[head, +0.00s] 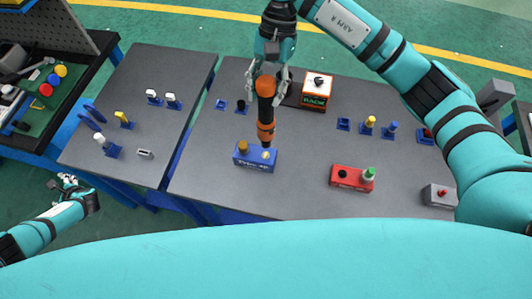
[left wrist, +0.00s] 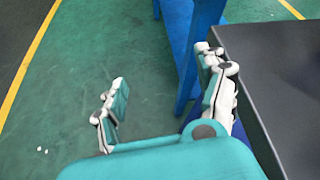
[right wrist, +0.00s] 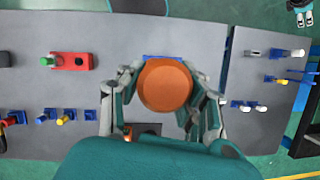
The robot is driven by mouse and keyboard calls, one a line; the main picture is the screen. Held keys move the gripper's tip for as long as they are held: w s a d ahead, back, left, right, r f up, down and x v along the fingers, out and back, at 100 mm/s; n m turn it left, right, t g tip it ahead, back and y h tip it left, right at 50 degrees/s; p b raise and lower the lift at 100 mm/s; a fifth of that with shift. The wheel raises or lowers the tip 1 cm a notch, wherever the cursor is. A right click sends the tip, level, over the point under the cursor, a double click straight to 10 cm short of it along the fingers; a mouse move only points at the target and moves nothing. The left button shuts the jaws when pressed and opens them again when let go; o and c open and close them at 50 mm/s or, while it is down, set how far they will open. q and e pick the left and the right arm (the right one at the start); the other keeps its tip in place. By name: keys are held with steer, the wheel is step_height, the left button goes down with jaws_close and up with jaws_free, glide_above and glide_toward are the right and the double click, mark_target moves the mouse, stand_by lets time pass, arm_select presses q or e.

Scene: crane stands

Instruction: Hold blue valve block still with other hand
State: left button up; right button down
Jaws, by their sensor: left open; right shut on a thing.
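The blue valve block (head: 250,161) sits on the right-hand dark table, near its front edge, with a brass-coloured knob on its left top. My right gripper (head: 266,78) is shut on an orange and black tool (head: 265,110), held upright with its lower end at the right part of the block; I cannot tell whether they touch. In the right wrist view the tool's round orange end (right wrist: 165,84) hides most of the block, leaving a blue strip (right wrist: 160,57). My left gripper (head: 68,182) is open and empty, left of the tables and away from the block. It also shows in the left wrist view (left wrist: 165,85).
A red block (head: 340,177) with a green knob stands right of the blue one. An orange box (head: 314,95) and small blue stands (head: 343,125) are behind. The left table (head: 150,85) bears small stands. Bare tabletop lies left of the blue block.

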arm_select(q)
steer(key=shift+t, duration=0.5)
steer(key=w+r, duration=0.2)
steer(key=w, duration=0.1)
steer(key=w+d+r, duration=0.1)
steer(key=w+r, duration=0.1)
steer(key=w, duration=0.1)
steer(key=w+d+r, duration=0.1)
steer(key=w+r, duration=0.2)
steer(key=w, duration=0.1)
steer(key=shift+d, duration=0.15)
steer(key=w+d+r+n+h, duration=0.1)
steer(key=w+d+r+h, duration=0.15)
steer(key=w+d, duration=0.65)
steer(key=w+d+r+n+h, duration=0.15)
steer(key=w+d+r, duration=0.3)
steer(key=d, duration=0.85)
steer(key=m+g+h, duration=0.4)
steer(key=g+h, duration=0.4)
steer(key=h, duration=0.3)
glide_above(239, 153)
steer(key=w+a, duration=0.2)
steer(key=a, duration=0.1)
step_height(239, 153, down, 4)
steer(key=shift+w+r, duration=0.1)
steer(key=shift+t, duration=0.3)
steer(key=shift+x, duration=4.25)
